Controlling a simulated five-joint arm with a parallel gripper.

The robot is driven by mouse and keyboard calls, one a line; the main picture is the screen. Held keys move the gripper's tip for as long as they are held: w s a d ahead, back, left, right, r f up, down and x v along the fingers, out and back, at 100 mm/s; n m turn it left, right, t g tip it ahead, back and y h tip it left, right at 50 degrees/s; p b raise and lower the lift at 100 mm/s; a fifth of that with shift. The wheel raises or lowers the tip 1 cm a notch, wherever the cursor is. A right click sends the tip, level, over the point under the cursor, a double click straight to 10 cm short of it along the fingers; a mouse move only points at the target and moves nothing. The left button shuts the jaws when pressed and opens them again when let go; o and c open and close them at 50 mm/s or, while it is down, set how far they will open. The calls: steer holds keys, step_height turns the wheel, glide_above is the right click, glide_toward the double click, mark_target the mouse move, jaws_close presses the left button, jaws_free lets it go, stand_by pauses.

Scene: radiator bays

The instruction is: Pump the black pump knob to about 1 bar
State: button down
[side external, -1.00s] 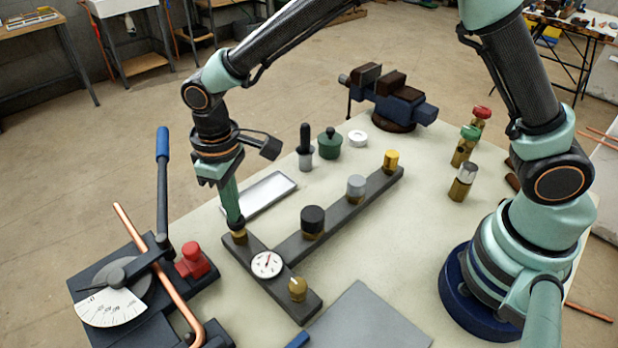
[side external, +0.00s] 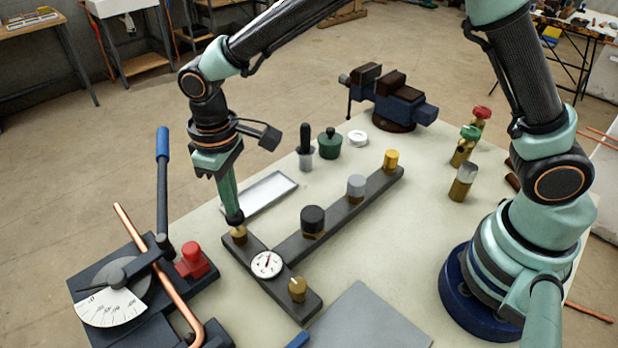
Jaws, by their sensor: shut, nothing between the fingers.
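The black pump knob (side external: 235,217) sits above a brass barrel (side external: 239,234) at the far left end of the dark gauge block. My gripper (side external: 229,204) points down over the knob, shut and empty. Its fingertips are at the knob's top; I cannot tell whether they touch it. The round white gauge (side external: 266,264) lies on the same block, its red needle pointing up and slightly right. Its numbers are too small to read. A brass knob (side external: 297,289) stands at the block's near end.
A pipe bender (side external: 160,195) with a copper pipe stands left. A metal tray (side external: 262,194) lies behind. A vise (side external: 398,103) stands at the back.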

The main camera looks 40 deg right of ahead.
steer(key=shift+f, duration=0.2)
steer(key=shift+f, duration=0.9)
steer(key=shift+r, duration=1.9)
steer(key=shift+f, duration=0.9)
steer(key=shift+f, duration=0.1)
